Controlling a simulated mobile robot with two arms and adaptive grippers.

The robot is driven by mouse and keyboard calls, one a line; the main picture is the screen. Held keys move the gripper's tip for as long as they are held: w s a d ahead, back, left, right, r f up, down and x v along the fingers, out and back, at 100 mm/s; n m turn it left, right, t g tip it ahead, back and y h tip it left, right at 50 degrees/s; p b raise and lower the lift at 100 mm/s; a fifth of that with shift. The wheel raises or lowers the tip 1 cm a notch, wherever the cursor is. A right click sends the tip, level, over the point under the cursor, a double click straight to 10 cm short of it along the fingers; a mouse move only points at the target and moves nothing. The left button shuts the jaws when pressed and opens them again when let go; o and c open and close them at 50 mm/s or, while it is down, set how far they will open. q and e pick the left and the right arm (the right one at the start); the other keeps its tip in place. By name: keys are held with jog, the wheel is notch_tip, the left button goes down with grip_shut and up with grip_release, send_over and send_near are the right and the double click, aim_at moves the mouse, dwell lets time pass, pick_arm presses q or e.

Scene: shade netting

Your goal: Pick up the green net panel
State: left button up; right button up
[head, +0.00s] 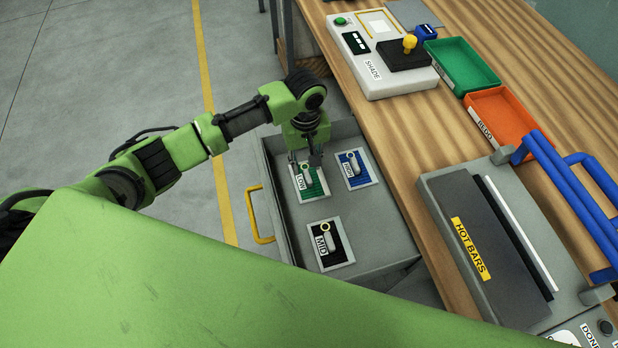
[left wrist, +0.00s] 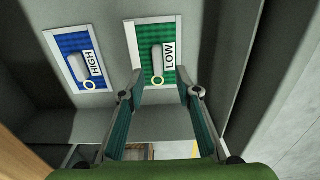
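The green net panel (head: 322,189), labelled LOW, lies flat in the open grey drawer, with a white border and a pale tab with a ring on it. It also shows in the left wrist view (left wrist: 151,35). My left gripper (head: 306,163) points down over the panel's far part and partly covers it. In the left wrist view my left gripper (left wrist: 158,95) has its fingers spread apart, with nothing between the tips, near the ring end of the tab. Whether the fingers touch the panel cannot be told. My right gripper is not in view.
The drawer (head: 277,218) also holds a blue HIGH panel (head: 367,175) and a black MID panel (head: 344,253). Its yellow handle (head: 251,216) is at left. On the wooden bench (head: 432,140) are a SHADE device (head: 372,72), green and orange trays, and a HOT BARS press (head: 440,200).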

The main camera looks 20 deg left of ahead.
aim_at(308, 175)
pick_arm(q)
jog(key=f, duration=0.4)
jog(key=shift+s+d+f, duration=0.15)
jog(key=shift+d+f, duration=0.1)
jog(key=shift+f, duration=0.25)
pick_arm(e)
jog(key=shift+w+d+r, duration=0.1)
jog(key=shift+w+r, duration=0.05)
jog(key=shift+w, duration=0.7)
pick_arm(q)
grip_shut()
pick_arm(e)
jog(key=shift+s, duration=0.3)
pick_arm(q)
jog(key=shift+r, duration=0.1)
